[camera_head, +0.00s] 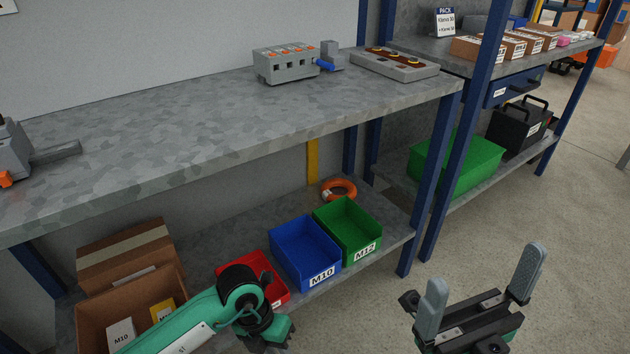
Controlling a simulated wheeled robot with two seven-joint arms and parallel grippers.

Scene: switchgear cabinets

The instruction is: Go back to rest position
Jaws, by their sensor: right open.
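My right gripper (487,272) is at the lower right of the head view. Its two grey fingers stand wide apart with nothing between them, and the grey floor shows behind it. It is clear of the bench and shelves. My left arm (190,328) comes in from the bottom left as green links with a black joint. It passes in front of the lower shelf and partly hides the red bin (272,287). The fingers of my left gripper do not show.
The grey workbench (170,130) holds a grey terminal block (285,64) and a flat device (394,64). Below are a blue bin (305,250), a green bin (348,228) and a cardboard box (130,275). A blue post (465,130) stands at right. Floor at right is open.

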